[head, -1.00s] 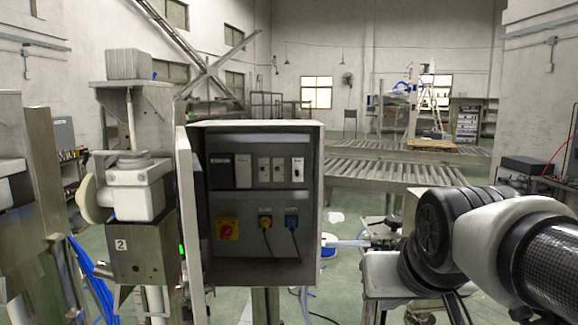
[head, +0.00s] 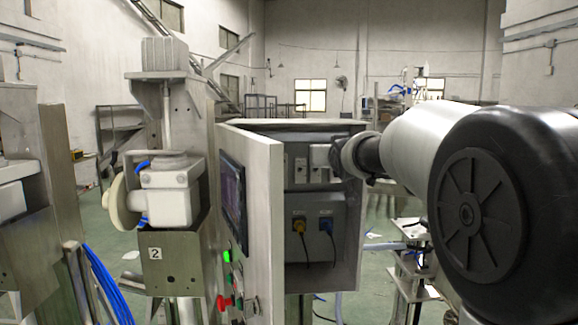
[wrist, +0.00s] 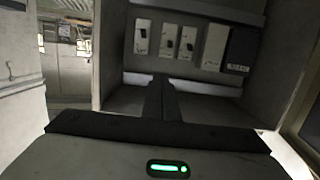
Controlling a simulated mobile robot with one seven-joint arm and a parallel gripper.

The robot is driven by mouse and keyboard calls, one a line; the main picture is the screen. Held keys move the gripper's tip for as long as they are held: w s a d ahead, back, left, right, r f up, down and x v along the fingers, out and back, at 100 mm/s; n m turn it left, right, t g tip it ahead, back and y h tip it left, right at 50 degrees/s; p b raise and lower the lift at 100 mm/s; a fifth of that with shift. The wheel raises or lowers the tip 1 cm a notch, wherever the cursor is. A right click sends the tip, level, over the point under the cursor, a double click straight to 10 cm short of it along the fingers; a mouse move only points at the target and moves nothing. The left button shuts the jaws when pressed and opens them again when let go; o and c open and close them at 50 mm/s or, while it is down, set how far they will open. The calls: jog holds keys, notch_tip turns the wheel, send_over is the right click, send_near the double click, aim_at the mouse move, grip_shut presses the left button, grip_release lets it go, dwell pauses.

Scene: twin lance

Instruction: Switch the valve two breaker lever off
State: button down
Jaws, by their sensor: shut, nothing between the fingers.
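The breaker row sits inside an open grey electrical cabinet (head: 345,240). The wrist view shows three narrow breakers with small dark levers: a left one (wrist: 142,38), a middle one (wrist: 167,41) and a right one (wrist: 188,42). I cannot read their labels or tell which is valve two. My gripper (wrist: 160,82) is shut and empty, its fingertips just below the row in the wrist view, apparently apart from the levers. In the head view my gripper (head: 342,156) is at the cabinet opening's right side; the arm and door hide part of the row.
The cabinet door (head: 262,200) stands open towards me, with a screen (head: 232,200) and buttons. A valve unit (head: 170,190) labelled 2 stands left of it.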

jog(key=shift+w+a+r+t, duration=0.2)
jog(key=shift+w+a, duration=0.15)
jog(key=shift+w, duration=0.2)
jog(key=shift+w+a+r+t, duration=0.15)
jog(key=shift+w+a, duration=0.15)
jog(key=shift+w, duration=0.25)
jog(key=p, duration=0.4)
send_over(315, 170)
jog(key=shift+w+d+f, duration=0.1)
jog(key=shift+d+f, duration=0.15)
jog(key=shift+f, duration=0.3)
jog(key=shift+s+f+b, duration=0.15)
jog(key=shift+s+f, duration=0.2)
jog(key=shift+f, duration=0.25)
jog(key=shift+s+f+b, duration=0.1)
jog(key=shift+s+f, duration=0.2)
jog(key=shift+f, duration=0.35)
jog(key=shift+s+f+b, duration=0.15)
jog(key=shift+s+f, duration=0.2)
jog(key=shift+f, duration=0.25)
jog(key=shift+f+b, duration=0.15)
jog(key=shift+b, duration=0.15)
